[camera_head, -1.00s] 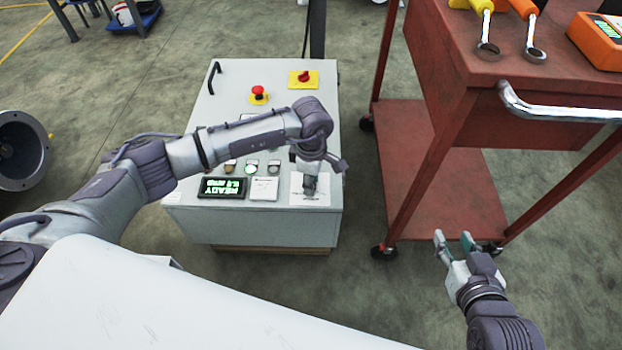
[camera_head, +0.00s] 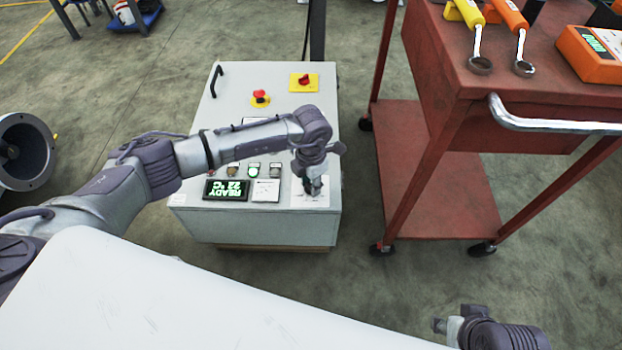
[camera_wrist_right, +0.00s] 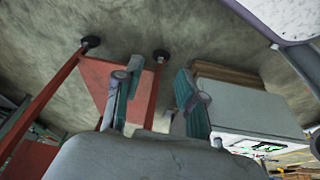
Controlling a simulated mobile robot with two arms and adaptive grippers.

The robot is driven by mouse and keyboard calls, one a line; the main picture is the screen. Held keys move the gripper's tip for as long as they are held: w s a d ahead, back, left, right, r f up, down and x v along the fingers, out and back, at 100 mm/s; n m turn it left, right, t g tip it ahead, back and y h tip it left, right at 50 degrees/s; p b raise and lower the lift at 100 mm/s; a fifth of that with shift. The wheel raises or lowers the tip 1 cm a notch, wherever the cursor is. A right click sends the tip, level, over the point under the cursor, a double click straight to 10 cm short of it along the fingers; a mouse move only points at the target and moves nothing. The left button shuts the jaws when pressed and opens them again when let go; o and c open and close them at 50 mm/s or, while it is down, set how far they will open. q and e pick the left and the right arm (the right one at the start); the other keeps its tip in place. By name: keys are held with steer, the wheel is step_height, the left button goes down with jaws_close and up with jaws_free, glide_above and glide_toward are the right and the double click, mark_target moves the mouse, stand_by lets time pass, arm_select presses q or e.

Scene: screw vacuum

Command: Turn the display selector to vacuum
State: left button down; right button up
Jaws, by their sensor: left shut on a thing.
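The control box (camera_head: 270,225) stands in the middle of the head view. Its display (camera_head: 226,189) shows green upside-down text, which reads READY and 22 °C. My left gripper (camera_head: 313,187) points down at the white selector plate (camera_head: 311,200) at the box's near right corner. It is shut on the selector knob, which it mostly hides. My right gripper (camera_head: 448,324) is low at the right of the head view, away from the box. In the right wrist view its two fingers (camera_wrist_right: 155,88) are apart with nothing between them.
A red tool cart (camera_head: 440,200) stands to the right, with wrenches (camera_head: 480,63) and an orange device (camera_head: 590,55) on top. Floor is clear between box and cart.

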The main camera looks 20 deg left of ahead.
mark_target(311, 184)
arm_select(q)
steer(key=shift+r+n+p, duration=0.15)
steer(key=shift+n+p, duration=0.35)
steer(key=shift+n, duration=0.7)
steer(key=shift+n+p, duration=0.4)
steer(key=shift+n, duration=0.6)
arm_select(e)
steer(key=shift+w+x, duration=0.2)
steer(key=shift+x, duration=1.1)
steer(key=shift+a+r, duration=0.1)
arm_select(q)
steer(key=c, duration=0.8)
jaws_free()
steer(key=shift+c, duration=0.2)
step_height(311, 184, up, 12)
